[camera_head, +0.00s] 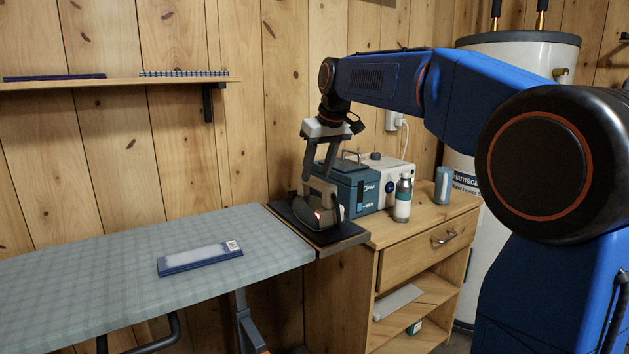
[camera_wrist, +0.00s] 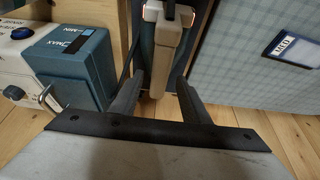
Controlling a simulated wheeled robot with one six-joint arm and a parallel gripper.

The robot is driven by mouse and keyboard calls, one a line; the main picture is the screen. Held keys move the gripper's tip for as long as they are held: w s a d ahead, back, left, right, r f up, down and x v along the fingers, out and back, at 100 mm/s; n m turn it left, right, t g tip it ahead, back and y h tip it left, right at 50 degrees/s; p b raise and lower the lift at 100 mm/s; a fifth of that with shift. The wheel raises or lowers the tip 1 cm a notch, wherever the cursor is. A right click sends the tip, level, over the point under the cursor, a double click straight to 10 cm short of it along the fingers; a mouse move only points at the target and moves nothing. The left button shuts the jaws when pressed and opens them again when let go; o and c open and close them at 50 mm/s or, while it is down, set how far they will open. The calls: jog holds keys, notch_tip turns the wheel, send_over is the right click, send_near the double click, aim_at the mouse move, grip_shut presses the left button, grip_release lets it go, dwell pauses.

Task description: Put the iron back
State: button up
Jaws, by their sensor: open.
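The iron (camera_head: 326,208), with a beige handle and dark body, is on the dark iron rest (camera_head: 292,217) at the board's right end. My gripper (camera_head: 318,180) points down just above it, fingers apart. In the wrist view, the iron (camera_wrist: 167,45) shows at the top middle. The open fingers of my gripper (camera_wrist: 160,90) are on either side of its near end; I cannot tell whether they touch it. Part of the iron is hidden behind the fingers in the head view.
The ironing board (camera_head: 110,265) carries a flat blue-edged labelled item (camera_head: 200,258). Right of the iron are a teal and white steam unit (camera_head: 362,188), a bottle (camera_head: 403,199) and a blue cup (camera_head: 442,186) on a wooden cabinet (camera_head: 400,231). A wall shelf (camera_head: 120,82) is at left.

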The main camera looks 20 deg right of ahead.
jog(key=a+v, duration=0.1)
jog(key=v, duration=0.6)
jog(key=shift+d+r, duration=0.3)
jog(key=shift+d, duration=0.25)
jog(key=shift+s, duration=0.15)
jog(key=s+d+f+m, duration=0.1)
jog(key=s+d+f, duration=0.1)
jog(key=s+f, duration=1.4)
jog(key=s+d+f+m+h, duration=0.1)
jog(key=s+d+f+m, duration=0.1)
jog(key=s+f, duration=1.4)
jog(key=s+d, duration=0.1)
jog(key=s, duration=0.4)
jog(key=shift+s+m+t, duration=0.2)
jog(key=shift+m+t, duration=0.1)
